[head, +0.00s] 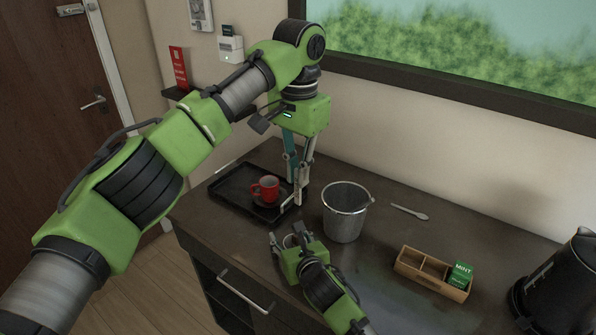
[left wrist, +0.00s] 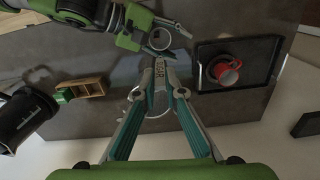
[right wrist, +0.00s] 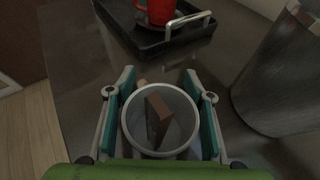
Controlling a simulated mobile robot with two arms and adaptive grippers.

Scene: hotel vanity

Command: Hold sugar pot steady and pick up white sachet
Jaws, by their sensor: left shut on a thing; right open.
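My left gripper (head: 300,200) is above the counter, between the tray and the metal bucket. In the left wrist view it is shut on a white sachet (left wrist: 159,70) with dark lettering, held at the fingertips. My right gripper (head: 287,236) is low at the counter's front, open around the sugar pot. The pot's round rim (right wrist: 125,118) sits between the two fingers in the right wrist view; touching cannot be told. A brown sachet (right wrist: 157,122) stands inside the pot. The pot is partly hidden by the gripper in the head view.
A black tray (head: 229,196) with a red cup (head: 265,188) is behind left. A metal bucket (head: 344,215) stands right of the grippers. A spoon (head: 409,212), wooden tea box (head: 425,283) and black kettle (head: 562,285) are farther right.

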